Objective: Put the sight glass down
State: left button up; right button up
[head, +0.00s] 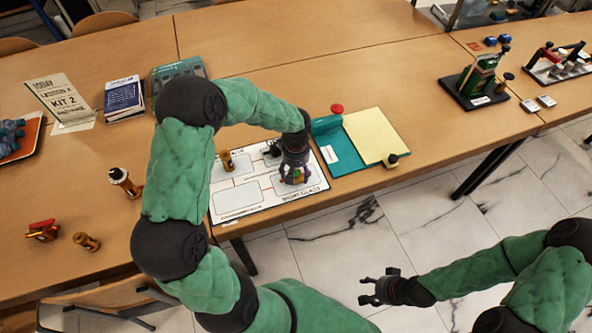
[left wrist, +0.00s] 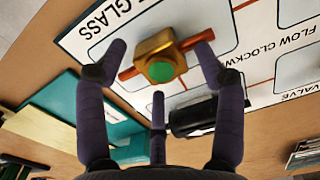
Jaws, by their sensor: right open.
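The sight glass (left wrist: 160,58) is a brass block with a green round window and orange-red side pieces. It is over the "SIGHT GLASS" space of the white printed board (head: 237,199); in the head view it (head: 296,179) is partly covered by my left gripper (head: 293,170). In the left wrist view the fingers of my left gripper (left wrist: 160,72) stand spread around the sight glass, with small gaps to its body. Whether it rests fully on the board is hard to tell. My right gripper (head: 376,289) is open and empty over the floor in front of the table.
A black part (left wrist: 193,117) lies close beside the sight glass, and a brass part (head: 227,161) stands on the board. A teal folder with a yellow pad (head: 375,136) lies to the right. Brass fittings (head: 87,241) stand at left.

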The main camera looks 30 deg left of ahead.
aim_at(296, 173)
pick_arm(q)
jog(key=shift+r, duration=0.2)
notch_tip(296, 173, up, 12)
jog(key=p, duration=0.3)
jog(key=shift+p, duration=0.35)
jog(key=shift+f, duration=0.1)
